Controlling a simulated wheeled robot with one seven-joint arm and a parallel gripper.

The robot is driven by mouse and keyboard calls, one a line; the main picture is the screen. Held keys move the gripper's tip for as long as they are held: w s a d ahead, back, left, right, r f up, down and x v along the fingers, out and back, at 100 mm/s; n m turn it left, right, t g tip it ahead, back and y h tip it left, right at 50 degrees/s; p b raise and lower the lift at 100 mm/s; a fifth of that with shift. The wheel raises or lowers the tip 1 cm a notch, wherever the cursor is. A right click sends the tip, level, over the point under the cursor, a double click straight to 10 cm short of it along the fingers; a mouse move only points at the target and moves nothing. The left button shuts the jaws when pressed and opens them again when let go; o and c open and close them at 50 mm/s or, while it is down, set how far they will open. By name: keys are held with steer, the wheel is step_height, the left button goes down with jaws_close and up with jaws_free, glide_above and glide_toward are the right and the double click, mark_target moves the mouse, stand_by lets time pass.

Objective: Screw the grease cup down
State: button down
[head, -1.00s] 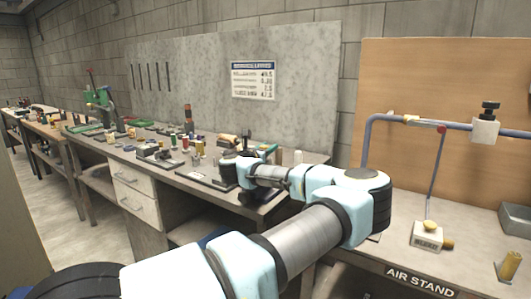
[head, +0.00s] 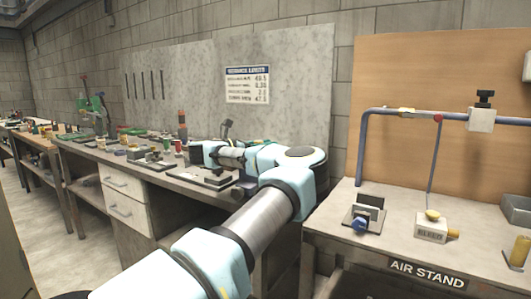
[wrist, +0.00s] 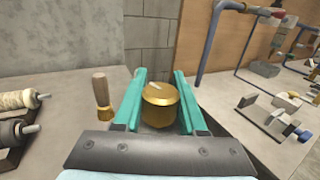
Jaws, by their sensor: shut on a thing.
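My gripper (wrist: 160,98) shows in the wrist view with its two teal fingers closed on the sides of a brass grease cup (wrist: 160,110). The cup is round, with a pale mark on its top, and sits between the fingers. Its underside is hidden. In the head view my arm reaches toward the left bench, and I cannot make out the fingers or the cup there. A metal bracket with a blue part (head: 362,216) stands on the air stand bench; it also shows at the right of the wrist view (wrist: 278,116).
A wooden-handled tool (wrist: 102,94) stands just left of the gripper, with spools (wrist: 20,115) farther left. A blue pipe frame (head: 363,150), a labelled block (head: 431,228) and a grey bin (head: 517,212) are at the right. Small items crowd the left bench.

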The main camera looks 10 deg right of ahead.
steer(key=shift+d+f+m+g+h+b, duration=0.15)
steer(key=shift+f+m+g+b, duration=0.4)
steer(key=shift+b, duration=2.05)
steer(key=shift+f+m+g+h+b, duration=0.25)
steer(key=shift+g+b, duration=0.5)
steer(key=shift+b, duration=1.8)
steer(key=m+g+b, duration=0.1)
steer(key=b, duration=0.2)
steer(key=s+r+m+g+b, duration=0.1)
steer(key=g+b, duration=0.1)
steer(key=b, duration=0.1)
steer(key=shift+g+b, duration=0.3)
steer(key=shift+b, duration=0.2)
steer(key=m+g+y, duration=0.1)
steer(key=m+g, duration=0.1)
steer(key=s+m+g+p, duration=0.1)
steer(key=m+g, duration=0.1)
steer(key=g, duration=0.1)
steer(key=r+m+g+y, duration=0.1)
steer(key=g, duration=0.2)
steer(key=shift+s+m+y, duration=0.15)
steer(key=shift+m+y, duration=0.15)
steer(key=shift+m, duration=0.1)
steer(key=shift+g+p, duration=0.3)
steer(key=shift+p, duration=0.4)
